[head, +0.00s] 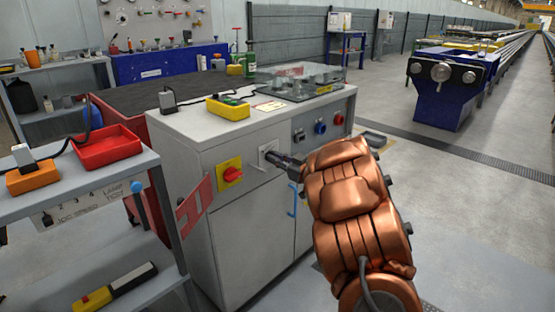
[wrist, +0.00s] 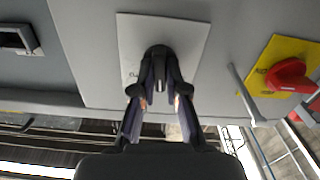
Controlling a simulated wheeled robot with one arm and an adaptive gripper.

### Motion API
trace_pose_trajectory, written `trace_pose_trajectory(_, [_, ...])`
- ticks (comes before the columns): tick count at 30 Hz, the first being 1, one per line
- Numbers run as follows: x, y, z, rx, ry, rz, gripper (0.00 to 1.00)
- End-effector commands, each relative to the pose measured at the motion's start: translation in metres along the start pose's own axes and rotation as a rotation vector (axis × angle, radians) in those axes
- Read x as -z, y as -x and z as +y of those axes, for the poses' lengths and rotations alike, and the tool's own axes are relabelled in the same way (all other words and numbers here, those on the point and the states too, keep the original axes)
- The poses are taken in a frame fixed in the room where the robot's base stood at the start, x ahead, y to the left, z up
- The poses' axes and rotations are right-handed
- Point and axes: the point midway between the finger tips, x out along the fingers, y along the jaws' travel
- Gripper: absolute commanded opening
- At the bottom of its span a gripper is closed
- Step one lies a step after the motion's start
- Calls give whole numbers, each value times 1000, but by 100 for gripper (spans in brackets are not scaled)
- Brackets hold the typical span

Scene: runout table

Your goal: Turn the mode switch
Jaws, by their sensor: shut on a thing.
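The mode switch has a pale square plate (head: 265,148) on the front of the grey cabinet. The plate also shows in the wrist view (wrist: 190,32), with part of a dark marking at its left. Its dark knob (wrist: 159,54) stands out from the plate's middle. My gripper (head: 274,157) reaches the switch from the right in the head view. In the wrist view my gripper (wrist: 160,86) has a finger on each side of the knob and is shut on it. The fingers hide most of the knob in the head view, so its pointing direction is unclear.
A red rotary knob (head: 233,173) on a yellow plate sits left of the switch. Several other controls, including a blue one (head: 320,127), are to its right. A blue door handle (head: 291,200) is below. A shelf (head: 150,161) with a red tray (head: 107,152) stands left.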

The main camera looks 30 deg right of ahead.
Motion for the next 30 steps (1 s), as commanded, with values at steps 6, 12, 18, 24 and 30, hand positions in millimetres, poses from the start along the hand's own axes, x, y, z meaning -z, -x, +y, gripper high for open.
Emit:
trace_pose_trajectory(6, [0,0,0,-1,171,1,0])
trace_pose_trajectory(12, [0,0,-1,0,344,2,0])
trace_pose_trajectory(18, [0,0,-1,-1,490,2,0])
trace_pose_trajectory(24, [-1,0,-2,0,592,1,0])
trace_pose_trajectory(30, [0,0,-2,-1,647,2,0])
